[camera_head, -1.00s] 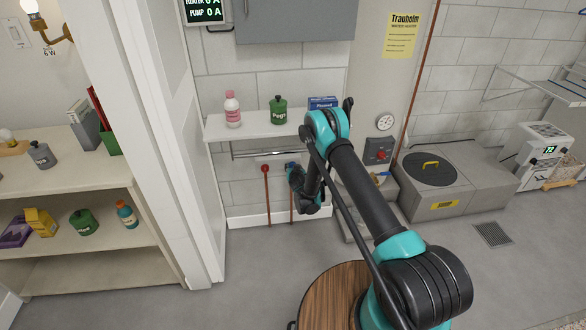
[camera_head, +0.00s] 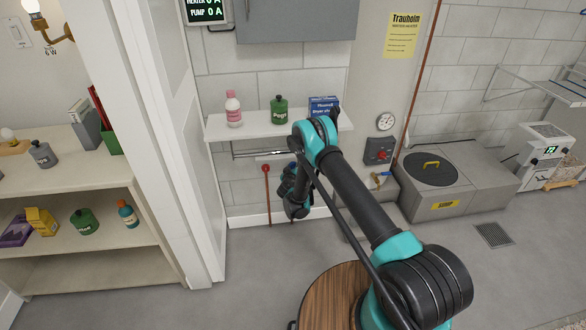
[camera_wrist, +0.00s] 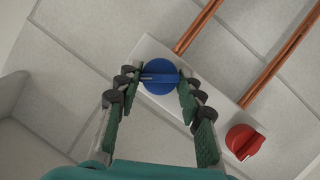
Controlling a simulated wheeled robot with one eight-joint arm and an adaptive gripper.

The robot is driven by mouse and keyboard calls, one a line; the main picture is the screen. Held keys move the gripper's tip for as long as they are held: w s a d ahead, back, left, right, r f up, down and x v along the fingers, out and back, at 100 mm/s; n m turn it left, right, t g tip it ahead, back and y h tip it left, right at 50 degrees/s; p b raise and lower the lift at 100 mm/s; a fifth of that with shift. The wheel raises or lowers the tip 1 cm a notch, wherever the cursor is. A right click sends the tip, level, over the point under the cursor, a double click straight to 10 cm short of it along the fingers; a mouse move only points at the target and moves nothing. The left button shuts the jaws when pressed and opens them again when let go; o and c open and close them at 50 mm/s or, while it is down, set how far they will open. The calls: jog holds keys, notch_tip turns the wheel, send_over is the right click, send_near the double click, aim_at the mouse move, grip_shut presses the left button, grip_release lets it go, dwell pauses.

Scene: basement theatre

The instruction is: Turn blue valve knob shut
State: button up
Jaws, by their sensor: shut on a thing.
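The blue valve knob (camera_wrist: 160,80) is round with a raised bar across its middle, and it sits on a white mounting plate (camera_wrist: 205,90) on the wall in the wrist view. My gripper (camera_wrist: 157,82) has its two dark-padded fingers on either side of the knob and is shut on it.
A red knob (camera_wrist: 243,141) is on the same plate, also seen in the head view (camera_head: 266,168). Copper pipes (camera_wrist: 197,25) run from the plate. Above is a white shelf (camera_head: 240,128) with a pink bottle (camera_head: 233,108), green canister (camera_head: 279,110) and blue box (camera_head: 323,106).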

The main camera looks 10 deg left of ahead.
jog(key=shift+s, duration=0.1)
dwell(0.3)
jog(key=o, duration=1.1)
